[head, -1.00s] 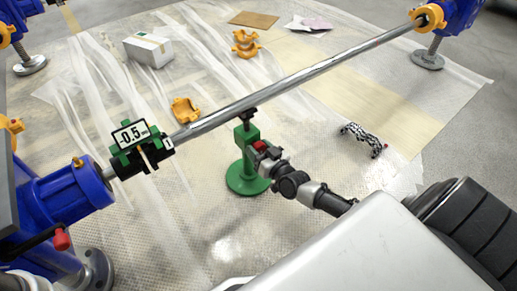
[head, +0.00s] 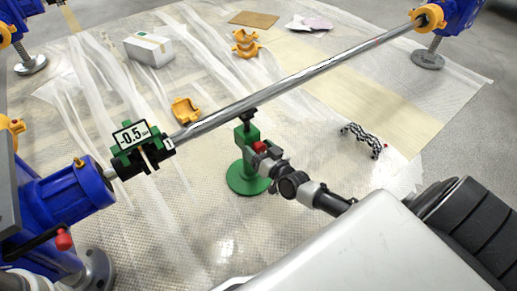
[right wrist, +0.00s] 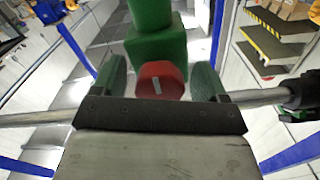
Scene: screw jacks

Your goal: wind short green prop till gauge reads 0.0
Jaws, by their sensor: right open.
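The short green prop (head: 247,170) stands upright on its round base on the sheeted floor, its dark head under the long steel bar (head: 300,78). A red knob (head: 259,147) sits on the side of the prop. The gauge (head: 132,135) on the bar at the left reads -0.5. My right gripper (head: 264,158) is at the red knob. In the right wrist view the red knob (right wrist: 160,80) lies between the two open green-padded fingers, with the green prop body (right wrist: 155,48) behind it. I cannot tell whether the fingers touch the knob. My left gripper is not in view.
Blue stands (head: 65,205) carry the bar at its ends. Orange clamp halves (head: 185,110) and a white box (head: 148,48) lie on the plastic sheet. A black-and-white chain-like piece (head: 361,139) lies right of the prop. The sheet right of the prop is mostly clear.

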